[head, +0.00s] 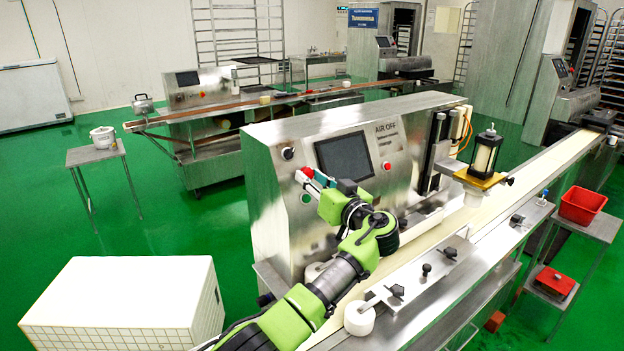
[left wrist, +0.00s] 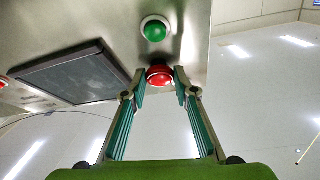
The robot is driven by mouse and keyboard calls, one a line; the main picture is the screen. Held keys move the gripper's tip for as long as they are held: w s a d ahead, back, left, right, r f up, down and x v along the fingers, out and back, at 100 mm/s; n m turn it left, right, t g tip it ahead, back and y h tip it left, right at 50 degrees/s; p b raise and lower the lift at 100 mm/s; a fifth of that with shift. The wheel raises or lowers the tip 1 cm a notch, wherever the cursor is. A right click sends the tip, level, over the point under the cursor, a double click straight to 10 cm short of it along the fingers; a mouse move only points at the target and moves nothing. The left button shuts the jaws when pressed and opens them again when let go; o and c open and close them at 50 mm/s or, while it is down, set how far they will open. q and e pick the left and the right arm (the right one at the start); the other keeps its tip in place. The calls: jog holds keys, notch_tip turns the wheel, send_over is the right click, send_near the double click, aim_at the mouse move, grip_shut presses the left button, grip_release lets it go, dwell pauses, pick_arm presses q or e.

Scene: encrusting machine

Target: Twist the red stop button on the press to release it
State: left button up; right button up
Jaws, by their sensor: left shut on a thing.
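The red stop button (head: 307,172) is on the left part of the press's steel front panel. In the left wrist view the round red button (left wrist: 159,76) sits between the two fingertips of my left gripper (left wrist: 160,80), one on each side. The gripper is shut on it. In the head view my left gripper (head: 322,180) reaches up to the panel and partly covers the area beside the button. The press (head: 270,150) has a dark screen (head: 344,156) right of the button. My right gripper is not in view.
A green button (left wrist: 155,30) is close to the red one. Another red button (head: 387,166) is right of the screen. A conveyor belt (head: 530,170) runs along the press front. A white box (head: 125,290) stands at the lower left.

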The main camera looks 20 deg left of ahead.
pick_arm(q)
jog(key=shift+r+m, duration=0.1)
jog(key=shift+m, duration=0.3)
jog(key=m+p, duration=0.1)
jog(key=m+t+h+p, duration=0.1)
jog(key=m, duration=0.1)
jog(key=m+h+p, duration=0.1)
jog(key=shift+s+a+r, duration=0.15)
jog(key=shift+s+r, duration=0.05)
jog(key=shift+s, duration=0.05)
jog(key=m+h+p, duration=0.1)
jog(key=m+p, duration=0.1)
jog(key=m, duration=0.1)
jog(key=shift+s+a+r+m+t+h+p, duration=0.1)
jog(key=shift+r+m+t+h+p, duration=0.05)
jog(key=shift+m+t+h+p, duration=0.2)
jog(key=shift+m+h+p, duration=0.45)
jog(key=shift+m+p, duration=0.2)
